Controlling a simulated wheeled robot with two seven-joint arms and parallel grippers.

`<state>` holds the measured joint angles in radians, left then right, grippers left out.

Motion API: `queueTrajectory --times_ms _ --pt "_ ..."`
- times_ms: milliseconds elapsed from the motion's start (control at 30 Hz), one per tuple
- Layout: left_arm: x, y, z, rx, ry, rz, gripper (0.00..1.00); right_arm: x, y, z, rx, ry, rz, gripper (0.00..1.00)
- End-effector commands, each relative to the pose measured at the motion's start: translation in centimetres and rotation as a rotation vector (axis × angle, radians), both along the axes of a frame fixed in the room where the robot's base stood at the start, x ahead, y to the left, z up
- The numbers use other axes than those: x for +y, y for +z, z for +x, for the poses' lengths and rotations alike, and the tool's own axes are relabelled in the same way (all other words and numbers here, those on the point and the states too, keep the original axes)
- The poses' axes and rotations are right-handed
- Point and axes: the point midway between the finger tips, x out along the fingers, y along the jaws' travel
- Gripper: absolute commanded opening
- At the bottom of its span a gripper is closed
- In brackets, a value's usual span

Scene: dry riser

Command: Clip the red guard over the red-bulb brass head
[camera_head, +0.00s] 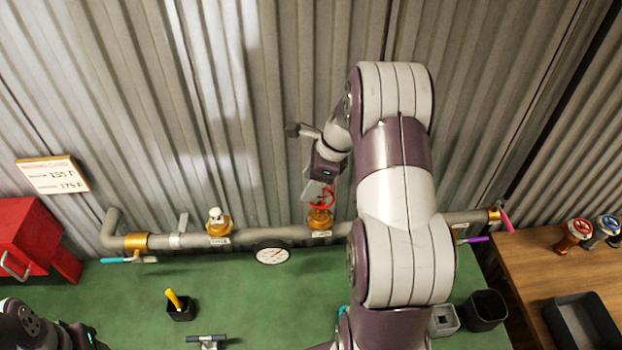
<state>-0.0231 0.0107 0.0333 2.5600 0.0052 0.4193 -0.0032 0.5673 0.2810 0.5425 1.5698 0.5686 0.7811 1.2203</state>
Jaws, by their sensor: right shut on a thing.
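My right gripper (318,191) reaches down from the upper right to the pipe and is shut on the red guard (324,198). The guard is a red ring-like cage just above a brass head (320,217) on the grey pipe. The guard and the top of this head overlap in the picture, so I cannot tell whether they touch. The bulb of this head is hidden by the guard and fingers. A second brass head (218,224) with a white top stands further left. Part of my left arm shows at the bottom left; its fingertips are out of frame.
A round gauge (272,255) hangs below the pipe (285,234). A sign (53,175) and a red box (32,240) are on the left. A black cup (181,308) and a dark bin (486,310) stand on the green surface. A wooden table (535,262) holds more heads and a tray.

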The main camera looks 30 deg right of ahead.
Motion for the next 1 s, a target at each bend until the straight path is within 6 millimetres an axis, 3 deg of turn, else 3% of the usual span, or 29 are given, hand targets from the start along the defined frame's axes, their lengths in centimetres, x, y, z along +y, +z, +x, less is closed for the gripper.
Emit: queueTrajectory --times_ms 1000 --pt "0.0 -1.4 0.0 0.0 0.0 0.0 0.52 0.0 -2.1 0.0 0.0 -0.001 0.001 0.34"
